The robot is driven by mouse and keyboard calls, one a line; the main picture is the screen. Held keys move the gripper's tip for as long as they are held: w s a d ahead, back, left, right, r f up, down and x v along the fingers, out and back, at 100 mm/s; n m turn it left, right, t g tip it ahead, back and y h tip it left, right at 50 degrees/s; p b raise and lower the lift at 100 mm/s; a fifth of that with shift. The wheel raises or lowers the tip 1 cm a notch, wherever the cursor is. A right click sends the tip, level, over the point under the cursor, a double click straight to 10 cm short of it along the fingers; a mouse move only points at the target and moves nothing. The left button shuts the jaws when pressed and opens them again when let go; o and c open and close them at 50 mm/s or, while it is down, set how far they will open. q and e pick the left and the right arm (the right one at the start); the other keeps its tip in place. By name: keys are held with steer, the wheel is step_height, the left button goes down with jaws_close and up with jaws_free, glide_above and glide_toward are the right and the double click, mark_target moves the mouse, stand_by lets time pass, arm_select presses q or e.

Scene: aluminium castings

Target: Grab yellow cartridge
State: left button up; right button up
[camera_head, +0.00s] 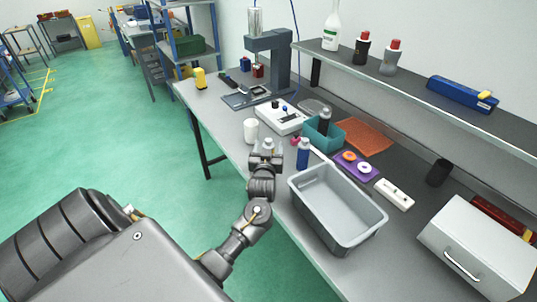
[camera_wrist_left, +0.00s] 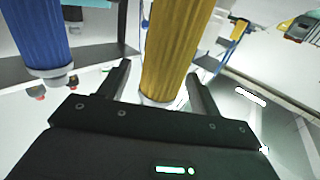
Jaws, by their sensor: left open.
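The yellow cartridge (camera_wrist_left: 170,45) is a ribbed cylinder with a pale end in the left wrist view. It stands between the two spread fingers of my left gripper (camera_wrist_left: 160,88), with a gap visible on either side. My left gripper also shows in the head view (camera_head: 267,148), over the front edge of the bench, where I cannot make out the yellow cartridge behind it. A blue cartridge (camera_head: 303,153) stands to the right of the gripper and also shows in the left wrist view (camera_wrist_left: 40,38). My right gripper is not in view.
A grey bin (camera_head: 335,241) lies close on the right. A white cup (camera_head: 250,130), a white device (camera_head: 281,116) and a teal tray (camera_head: 322,139) with a dark bottle stand behind the gripper. A purple tray (camera_head: 356,168) lies beyond the bin.

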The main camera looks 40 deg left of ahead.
arm_select(q)
steer(key=shift+x, duration=0.9)
steer(key=shift+c, duration=0.3)
steer(key=c, duration=1)
steer(key=shift+r, duration=0.15)
steer(key=shift+c, duration=0.2)
